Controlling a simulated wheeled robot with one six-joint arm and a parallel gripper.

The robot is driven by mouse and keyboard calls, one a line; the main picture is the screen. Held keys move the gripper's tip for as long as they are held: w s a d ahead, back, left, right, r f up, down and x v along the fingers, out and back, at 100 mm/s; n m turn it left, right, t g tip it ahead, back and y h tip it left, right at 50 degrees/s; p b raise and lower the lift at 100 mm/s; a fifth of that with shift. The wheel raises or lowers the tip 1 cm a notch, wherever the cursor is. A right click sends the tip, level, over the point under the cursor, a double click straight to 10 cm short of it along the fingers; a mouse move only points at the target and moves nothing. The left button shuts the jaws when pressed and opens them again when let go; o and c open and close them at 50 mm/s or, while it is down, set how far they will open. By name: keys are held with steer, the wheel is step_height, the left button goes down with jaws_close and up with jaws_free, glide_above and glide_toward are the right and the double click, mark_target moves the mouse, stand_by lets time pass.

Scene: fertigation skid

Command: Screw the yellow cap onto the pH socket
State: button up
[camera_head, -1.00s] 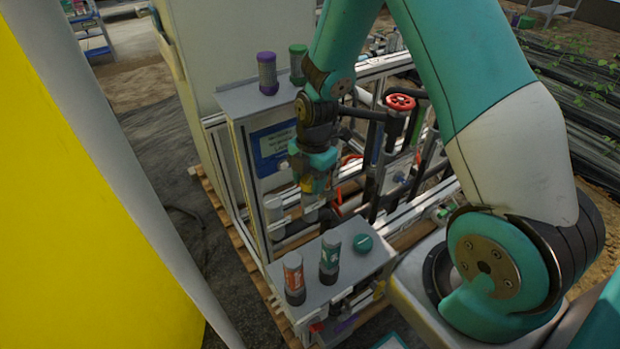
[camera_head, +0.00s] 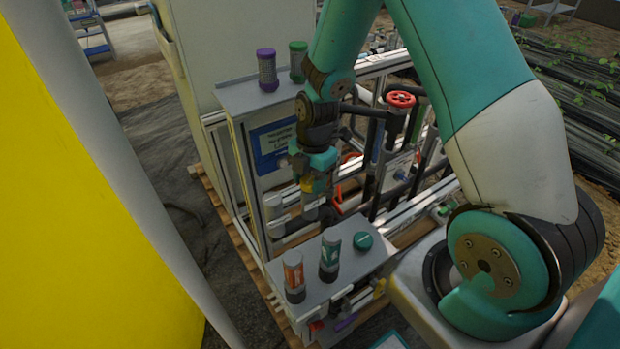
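My gripper (camera_head: 316,180) points down in front of the skid's cabinet, in the middle of the view. A small yellow cap (camera_head: 307,184) shows at its fingertips, and the fingers appear shut on it. Below the cap is a grey upright cylinder (camera_head: 311,206), apparently the pH socket. The cap is right above it or on it; I cannot tell whether they touch. The fingers hide part of the cap, and no pH label is readable.
A purple-capped bottle (camera_head: 267,70) and a green-capped one (camera_head: 298,62) stand on the cabinet top. An orange-labelled bottle (camera_head: 293,277), a green-labelled bottle (camera_head: 330,255) and a green cap (camera_head: 362,241) are on the front shelf (camera_head: 325,290). A red valve wheel (camera_head: 400,99) and pipes stand right of my gripper.

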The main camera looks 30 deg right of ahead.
steer(key=shift+s+f+b, duration=0.3)
steer(key=shift+f+b, duration=0.1)
steer(key=shift+f, duration=0.45)
stand_by(0.7)
steer(key=shift+s+f, duration=0.1)
steer(key=shift+s, duration=0.1)
stand_by(0.5)
steer(key=shift+o, duration=0.4)
steer(key=shift+w+f, duration=0.15)
steer(key=shift+f, duration=0.05)
steer(key=shift+w+f+g, duration=0.3)
steer(key=shift+w+f, duration=0.2)
steer(key=shift+w, duration=0.05)
steer(key=shift+c, duration=0.2)
steer(key=shift+s+r, duration=0.15)
steer(key=shift+r, duration=0.45)
jaws_close()
steer(key=shift+r+p, duration=0.15)
steer(key=shift+p, duration=0.15)
steer(key=shift+m, duration=1)
steer(key=shift+o, duration=2)
jaws_free()
steer(key=shift+s+r, duration=0.1)
steer(key=shift+r, duration=0.05)
